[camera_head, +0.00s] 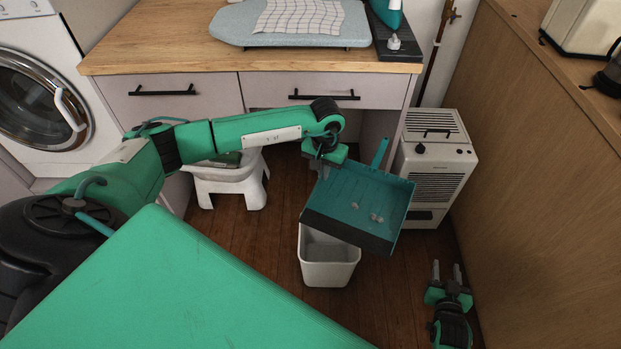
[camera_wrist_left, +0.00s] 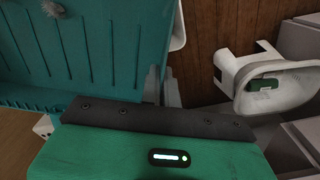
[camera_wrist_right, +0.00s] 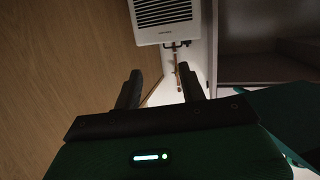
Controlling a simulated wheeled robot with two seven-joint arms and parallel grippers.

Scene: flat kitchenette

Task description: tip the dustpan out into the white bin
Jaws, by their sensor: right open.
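The teal dustpan (camera_head: 352,192) hangs in the air above the white bin (camera_head: 329,272), its dark front lip toward me and over the bin's back part. A few pale grey clumps (camera_head: 376,217) lie on its floor. Its handle (camera_head: 380,152) points away and is free. My left gripper (camera_head: 325,168) is shut on the dustpan's left side edge; the dustpan (camera_wrist_left: 95,60) fills the left of the left wrist view. The bin stands upright on the floor; its inside is partly hidden. My right gripper (camera_head: 446,274) is open and empty, right of the bin.
A white heater (camera_head: 433,165) stands behind and right of the dustpan. A white step stool (camera_head: 230,180) is at left under the wooden counter (camera_head: 160,50). A wooden panel (camera_head: 550,180) bounds the right. Floor around the bin is clear.

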